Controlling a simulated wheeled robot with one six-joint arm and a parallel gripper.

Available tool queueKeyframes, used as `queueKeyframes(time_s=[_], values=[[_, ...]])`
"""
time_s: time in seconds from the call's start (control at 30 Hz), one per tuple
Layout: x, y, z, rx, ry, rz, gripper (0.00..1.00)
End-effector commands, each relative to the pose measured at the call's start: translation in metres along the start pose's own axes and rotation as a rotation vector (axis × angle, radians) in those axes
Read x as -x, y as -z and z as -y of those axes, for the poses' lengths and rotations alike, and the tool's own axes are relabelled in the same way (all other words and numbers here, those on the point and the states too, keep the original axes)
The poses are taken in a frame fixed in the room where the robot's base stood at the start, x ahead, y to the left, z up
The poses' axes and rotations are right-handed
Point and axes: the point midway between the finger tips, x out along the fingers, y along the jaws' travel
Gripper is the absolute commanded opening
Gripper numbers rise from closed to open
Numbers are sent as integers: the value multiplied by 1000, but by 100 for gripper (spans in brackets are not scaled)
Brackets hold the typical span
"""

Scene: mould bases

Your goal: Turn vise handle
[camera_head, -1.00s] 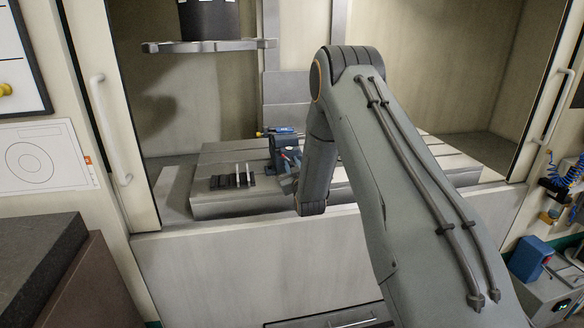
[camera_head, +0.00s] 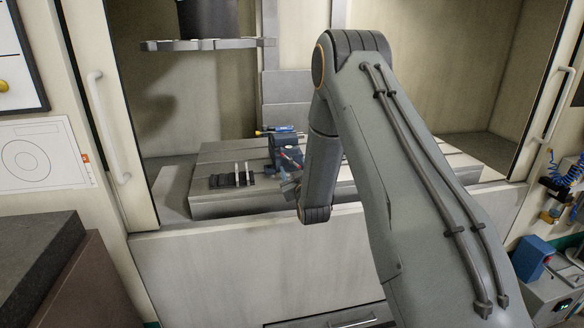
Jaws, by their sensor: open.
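The vise (camera_head: 285,143) is a small dark blue-grey block on the grey slotted machine table, left of my arm. Its handle is too small and covered to make out. My gripper (camera_head: 288,182) is at the front of the vise, just left of my wrist. It is open, and only a small part of it shows. A small red and blue detail lies between it and the vise. I cannot tell whether the fingers touch the handle.
A dark holder (camera_head: 231,179) with two upright light pins sits left of the vise. A black spindle (camera_head: 208,18) and a grey toothed plate (camera_head: 205,45) hang above. Open cabinet doors flank the bay.

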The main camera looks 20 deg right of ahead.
Motion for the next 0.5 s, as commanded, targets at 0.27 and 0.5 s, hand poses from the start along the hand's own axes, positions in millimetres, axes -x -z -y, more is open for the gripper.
queueKeyframes(time_s=[0.27, 0.5], values=[[33, -1, 0, 0, 0, 0, 55], [38, 0, 0, 0, 0, 1, 55]])
